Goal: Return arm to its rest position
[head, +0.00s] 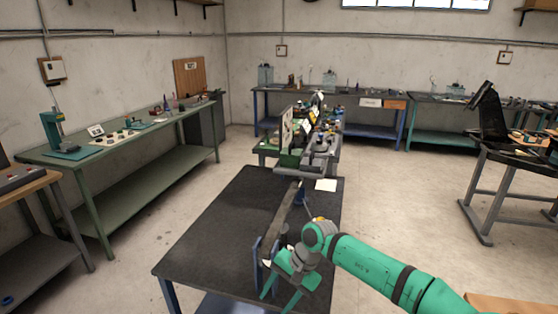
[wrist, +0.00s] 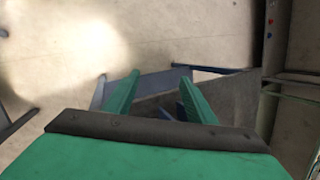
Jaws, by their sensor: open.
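My green arm (head: 372,267) reaches in from the lower right of the head view. My gripper (head: 279,294) is at its end, over the near right part of the dark-topped table (head: 205,235). In the wrist view the two green fingers (wrist: 159,82) stand apart with nothing between them. Just beside the gripper in the head view are blue upright plates (head: 256,250) and a dark upright part (head: 284,234); whether the gripper touches them I cannot tell.
A long grey bar (head: 284,208) lies along the table's right side, with a white sheet (head: 326,185) near its far end. Cluttered benches stand behind and at the left (head: 130,150). A dark stand (head: 490,115) is at the right. The floor (head: 400,195) right of the table is clear.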

